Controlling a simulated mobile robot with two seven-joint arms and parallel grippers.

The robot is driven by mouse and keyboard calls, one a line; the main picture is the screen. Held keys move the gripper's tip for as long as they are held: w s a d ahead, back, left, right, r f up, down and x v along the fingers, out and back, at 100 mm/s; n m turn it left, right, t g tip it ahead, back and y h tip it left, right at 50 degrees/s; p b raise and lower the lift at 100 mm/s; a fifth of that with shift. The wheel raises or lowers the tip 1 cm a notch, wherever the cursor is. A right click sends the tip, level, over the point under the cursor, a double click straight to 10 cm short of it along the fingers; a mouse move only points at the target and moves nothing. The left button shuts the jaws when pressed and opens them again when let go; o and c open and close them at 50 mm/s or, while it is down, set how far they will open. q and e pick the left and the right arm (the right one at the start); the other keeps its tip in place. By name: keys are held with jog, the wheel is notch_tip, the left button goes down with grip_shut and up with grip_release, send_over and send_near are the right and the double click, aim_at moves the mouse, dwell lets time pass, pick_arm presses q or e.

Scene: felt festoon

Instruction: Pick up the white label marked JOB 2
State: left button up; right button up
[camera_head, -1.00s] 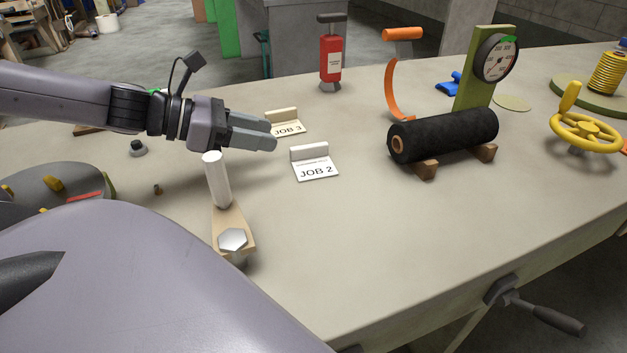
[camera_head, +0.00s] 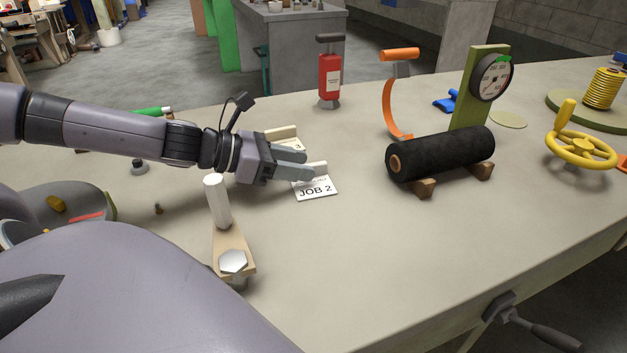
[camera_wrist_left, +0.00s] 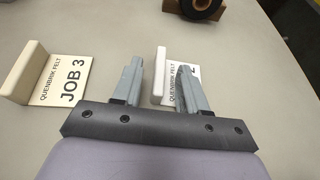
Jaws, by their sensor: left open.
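The white label marked JOB 2 (camera_head: 316,190) lies on the bench with its upright back strip at its far side. My left gripper (camera_head: 306,164) is open and empty at that strip. In the left wrist view the JOB 2 label (camera_wrist_left: 168,86) shows between and behind my fingers (camera_wrist_left: 158,82), and the right finger hides part of its print. The cream label marked JOB 3 (camera_wrist_left: 62,82) lies to the left there, clear of the fingers. In the head view my gripper partly covers the JOB 3 label (camera_head: 283,133). My right gripper is not in view.
A black roll (camera_head: 440,153) on wooden blocks lies to the right. A white post on a wooden base (camera_head: 228,240) stands nearer. A red extinguisher-like item (camera_head: 329,75) and an orange hook (camera_head: 391,105) stand behind. The bench front (camera_head: 370,260) is clear.

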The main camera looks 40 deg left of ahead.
pick_arm(q)
jog(key=shift+w, duration=0.1)
grip_shut()
jog(key=shift+r, duration=0.1)
